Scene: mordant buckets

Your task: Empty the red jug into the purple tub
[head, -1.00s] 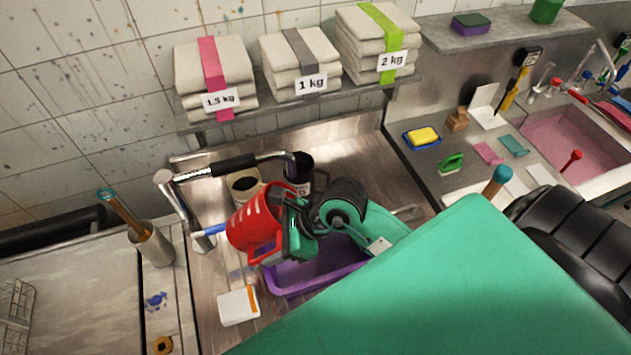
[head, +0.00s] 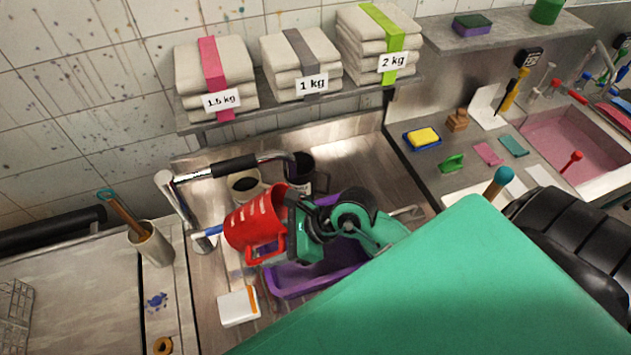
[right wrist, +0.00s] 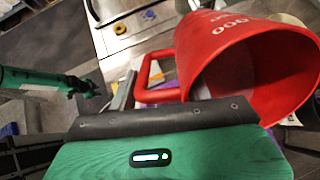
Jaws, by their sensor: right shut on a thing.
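The red jug (head: 256,222), with white markings and a loop handle, is held tilted by my right gripper (head: 291,228), which is shut on it. In the right wrist view the jug (right wrist: 235,50) shows its wide mouth and its handle on the left; some pale stuff shows inside. The purple tub (head: 285,287) stands on the steel worktop, below and to the right of the jug, partly hidden by my right arm. No stream shows from the jug. My left gripper (right wrist: 84,88) shows small at the left of the right wrist view; its jaws are unclear.
A white box with an orange stripe (head: 238,306) lies left of the tub. A pale round container (head: 243,184) and a dark one (head: 301,172) stand behind the jug, near a black-gripped metal bar (head: 234,166). Weighed cloth stacks (head: 213,72) sit on the shelf above.

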